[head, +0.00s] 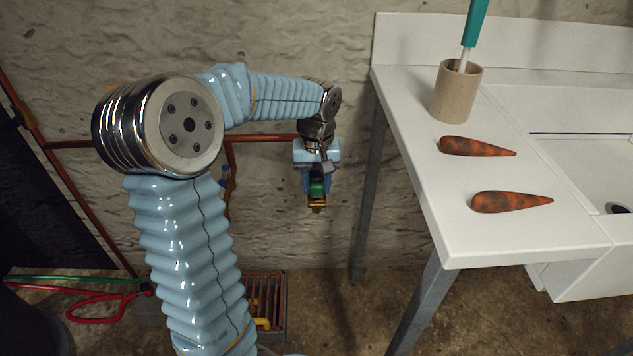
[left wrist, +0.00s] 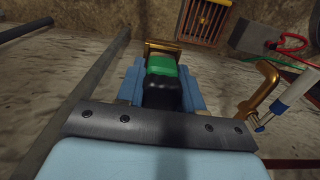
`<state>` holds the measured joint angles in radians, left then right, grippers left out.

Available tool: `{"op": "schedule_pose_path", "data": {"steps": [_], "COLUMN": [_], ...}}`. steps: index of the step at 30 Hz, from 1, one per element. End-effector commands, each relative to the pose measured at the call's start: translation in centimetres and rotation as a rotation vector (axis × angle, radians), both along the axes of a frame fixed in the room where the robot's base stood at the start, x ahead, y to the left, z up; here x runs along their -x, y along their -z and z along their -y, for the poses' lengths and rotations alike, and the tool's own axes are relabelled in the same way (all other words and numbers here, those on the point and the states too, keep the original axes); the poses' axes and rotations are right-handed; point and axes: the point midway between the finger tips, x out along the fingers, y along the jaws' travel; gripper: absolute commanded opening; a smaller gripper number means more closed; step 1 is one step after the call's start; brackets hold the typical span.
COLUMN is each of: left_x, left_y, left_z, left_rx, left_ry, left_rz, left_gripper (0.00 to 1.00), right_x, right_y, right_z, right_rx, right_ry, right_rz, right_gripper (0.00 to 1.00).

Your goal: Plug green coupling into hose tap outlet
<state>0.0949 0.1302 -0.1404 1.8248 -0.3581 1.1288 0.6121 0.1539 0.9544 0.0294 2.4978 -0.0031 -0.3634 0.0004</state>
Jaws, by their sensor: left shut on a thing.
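The green coupling (head: 317,188) is held in my left gripper (head: 316,194), which points down in front of the stone wall. In the left wrist view the coupling (left wrist: 161,66) sits between the blue fingers of my left gripper (left wrist: 160,78), with a black part nearer the camera and a brass-coloured piece at its far end. The hose tap (left wrist: 262,92) shows there as a curved brass spout to the right, apart from the coupling. In the head view part of the tap (head: 226,183) shows beside my arm, mostly hidden. My right gripper is out of view.
A white table (head: 440,180) with metal legs stands to the right, holding a cup (head: 457,92) and two carrots (head: 511,201). A copper pipe (head: 270,138) runs along the wall. A floor grate (head: 265,290) and red hose (head: 105,312) lie below.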

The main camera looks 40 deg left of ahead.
Motion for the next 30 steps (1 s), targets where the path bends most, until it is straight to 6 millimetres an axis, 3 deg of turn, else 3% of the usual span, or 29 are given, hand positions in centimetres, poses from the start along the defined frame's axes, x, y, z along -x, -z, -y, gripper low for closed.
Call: {"op": "schedule_pose_path", "data": {"steps": [3, 30], "left_x": [0.0, 0.0], "left_y": [0.0, -4.0], "left_z": [0.0, 0.0], "left_rx": [-0.001, 0.000], "left_ry": [0.000, 0.000], "left_rz": [0.001, 0.000], "left_gripper": [0.00, 0.00], "right_x": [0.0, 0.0], "right_y": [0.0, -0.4], "right_z": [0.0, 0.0], "right_rx": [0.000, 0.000], "right_ry": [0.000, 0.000], "right_rz": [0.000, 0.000], "right_gripper": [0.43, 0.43]}}
